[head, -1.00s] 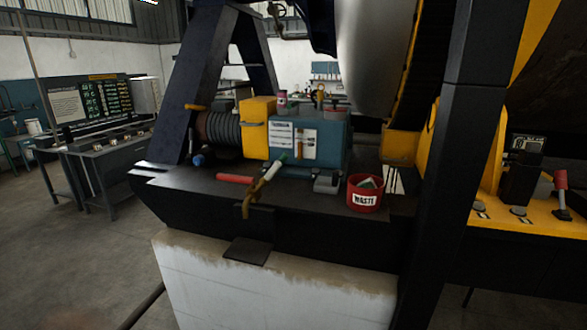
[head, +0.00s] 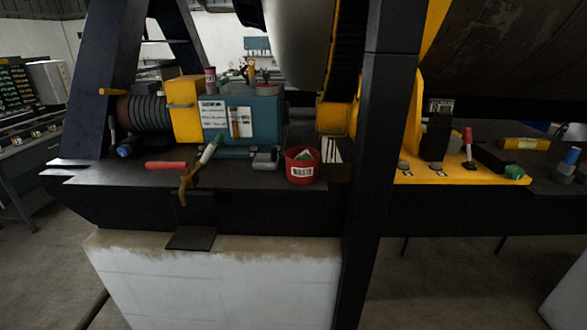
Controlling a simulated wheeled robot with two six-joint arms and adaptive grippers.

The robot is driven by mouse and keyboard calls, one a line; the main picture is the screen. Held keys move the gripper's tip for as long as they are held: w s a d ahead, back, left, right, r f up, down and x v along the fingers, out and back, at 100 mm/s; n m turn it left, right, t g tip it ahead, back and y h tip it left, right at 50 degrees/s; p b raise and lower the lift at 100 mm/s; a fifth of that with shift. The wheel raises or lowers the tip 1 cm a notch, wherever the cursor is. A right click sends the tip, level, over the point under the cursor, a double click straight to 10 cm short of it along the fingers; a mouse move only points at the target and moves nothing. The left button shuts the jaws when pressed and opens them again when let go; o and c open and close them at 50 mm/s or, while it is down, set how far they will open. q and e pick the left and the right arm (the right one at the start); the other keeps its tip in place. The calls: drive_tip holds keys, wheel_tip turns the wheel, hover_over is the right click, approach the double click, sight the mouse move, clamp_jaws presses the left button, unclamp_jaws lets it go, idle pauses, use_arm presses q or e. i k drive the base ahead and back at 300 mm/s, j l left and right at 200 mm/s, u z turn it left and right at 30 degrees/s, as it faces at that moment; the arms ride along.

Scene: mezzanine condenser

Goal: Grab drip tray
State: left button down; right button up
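A flat dark plate that looks like the drip tray (head: 191,238) juts out at the top of the pale concrete plinth, below the front edge of the black machine bed. A brass-coloured fitting (head: 186,186) hangs over the bed edge above it. The plate appears level and empty, though its surface is too dark to be sure. Neither of my grippers is in the head view.
On the black bed (head: 110,178) are a red-handled tool (head: 166,165), a red waste bin (head: 302,166) and a blue gearbox (head: 262,122). A dark upright post (head: 376,140) stands right of the plinth (head: 220,290). A yellow panel (head: 450,172) with levers is farther right. Floor shows at left.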

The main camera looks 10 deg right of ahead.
sight(262, 161)
drive_tip(key=i+j, duration=0.1)
drive_tip(key=j, duration=0.3)
drive_tip(key=i+j, duration=0.15)
drive_tip(key=j, duration=0.25)
drive_tip(key=i+j, duration=0.1)
drive_tip(key=j, duration=0.3)
drive_tip(key=i+j, duration=0.1)
drive_tip(key=j, duration=0.3)
drive_tip(key=z, duration=0.05)
